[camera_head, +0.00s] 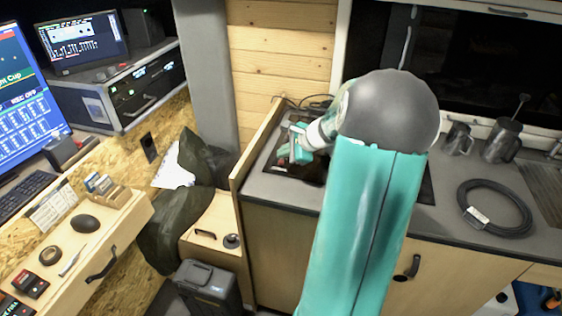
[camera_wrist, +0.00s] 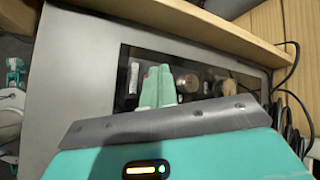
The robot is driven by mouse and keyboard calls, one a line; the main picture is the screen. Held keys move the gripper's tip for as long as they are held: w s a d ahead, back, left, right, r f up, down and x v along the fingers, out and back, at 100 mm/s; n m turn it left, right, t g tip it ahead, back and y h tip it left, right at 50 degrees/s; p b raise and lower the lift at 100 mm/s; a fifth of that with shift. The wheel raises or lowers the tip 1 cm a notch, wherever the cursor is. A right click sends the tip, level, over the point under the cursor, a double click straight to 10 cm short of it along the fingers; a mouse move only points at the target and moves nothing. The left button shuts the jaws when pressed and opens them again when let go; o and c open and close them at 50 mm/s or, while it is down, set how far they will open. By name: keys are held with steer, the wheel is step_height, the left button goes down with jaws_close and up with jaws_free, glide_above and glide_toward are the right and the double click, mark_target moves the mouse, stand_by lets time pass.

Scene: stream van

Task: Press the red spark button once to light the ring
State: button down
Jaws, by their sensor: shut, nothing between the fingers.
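The dark hob panel (camera_head: 428,188) is set in the grey counter, mostly hidden behind my arm in the head view. In the wrist view the panel (camera_wrist: 127,57) carries round metallic fittings (camera_wrist: 188,82) right of my fingers. A small red spot (camera_wrist: 147,72) shows at the left finger's tip, mostly covered; it may be the spark button, and I cannot tell whether the finger touches it. My gripper (camera_wrist: 157,72) is shut and empty, its teal fingers over the panel. In the head view my gripper (camera_head: 299,150) is at the counter's left end. No lit ring is visible.
A wooden partition (camera_head: 262,140) edges the counter on the left, with black cables (camera_head: 318,102) behind the hob. A coiled black hose (camera_head: 497,208) and metal jugs (camera_head: 501,140) stand to the right. A desk with monitors (camera_head: 82,40) is at far left.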

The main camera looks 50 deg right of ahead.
stand_by(0.3)
steer(key=shift+f, duration=0.45)
steer(key=shift+f, duration=0.45)
stand_by(0.6)
steer(key=shift+r, duration=0.9)
steer(key=shift+r, duration=0.1)
step_height(320, 180, up, 5)
steer(key=shift+f, duration=0.1)
stand_by(0.4)
stand_by(0.6)
